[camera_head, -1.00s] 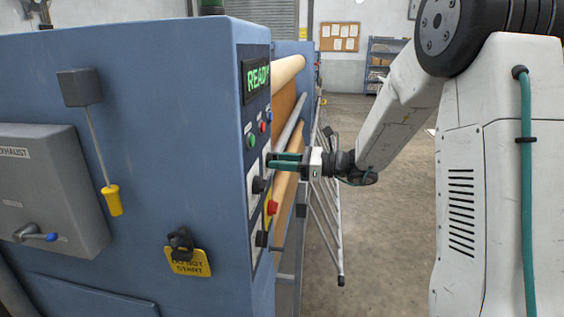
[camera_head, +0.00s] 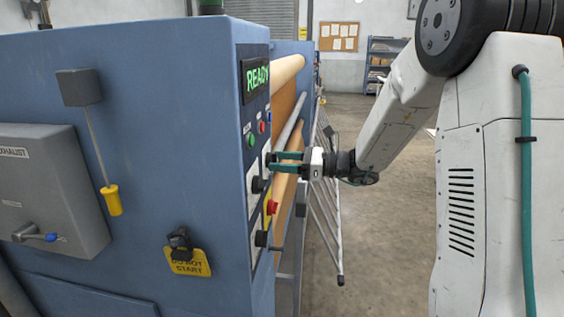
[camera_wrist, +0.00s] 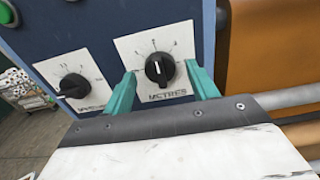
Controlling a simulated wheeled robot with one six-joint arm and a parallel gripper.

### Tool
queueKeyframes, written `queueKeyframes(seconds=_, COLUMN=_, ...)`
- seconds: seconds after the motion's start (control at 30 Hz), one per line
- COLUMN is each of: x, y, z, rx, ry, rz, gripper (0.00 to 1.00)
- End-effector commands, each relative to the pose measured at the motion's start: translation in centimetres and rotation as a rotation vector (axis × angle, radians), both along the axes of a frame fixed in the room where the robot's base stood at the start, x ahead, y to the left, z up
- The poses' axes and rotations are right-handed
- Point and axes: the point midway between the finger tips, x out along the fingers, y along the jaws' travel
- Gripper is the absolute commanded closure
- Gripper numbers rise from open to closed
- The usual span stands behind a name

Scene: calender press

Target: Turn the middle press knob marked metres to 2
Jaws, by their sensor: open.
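The black knob marked METRES (camera_wrist: 160,68) sits on a white dial plate (camera_wrist: 178,89) in the wrist view. Its white pointer line stands roughly upright in the picture; the small scale figures are hard to read. My gripper (camera_wrist: 160,72) is open and empty, with one green finger to the left of the knob and one to the right. There appears to be a gap on each side. In the head view my gripper (camera_head: 273,162) reaches left to the press panel, fingers spread one above the other. There the fingers partly hide the knob they face.
Another black knob (camera_wrist: 73,86) on its own plate is left of the METRES knob. A green button (camera_wrist: 8,14) is at the upper left. In the head view the press (camera_head: 150,120) shows READY, with a red button (camera_head: 271,207) below my gripper and rollers (camera_head: 289,72) behind.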

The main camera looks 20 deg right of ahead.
Motion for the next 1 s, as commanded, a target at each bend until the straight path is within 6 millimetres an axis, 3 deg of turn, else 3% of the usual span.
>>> queueKeyframes(seconds=0.43, x=-3.3, y=-5.9, z=-0.1, rx=0.0, ry=0.001, rz=-0.004, gripper=0.42)
queueKeyframes(seconds=1.0, x=-3.8, y=-6.6, z=0.0, rx=0.0, ry=0.001, rz=-0.001, gripper=0.42)
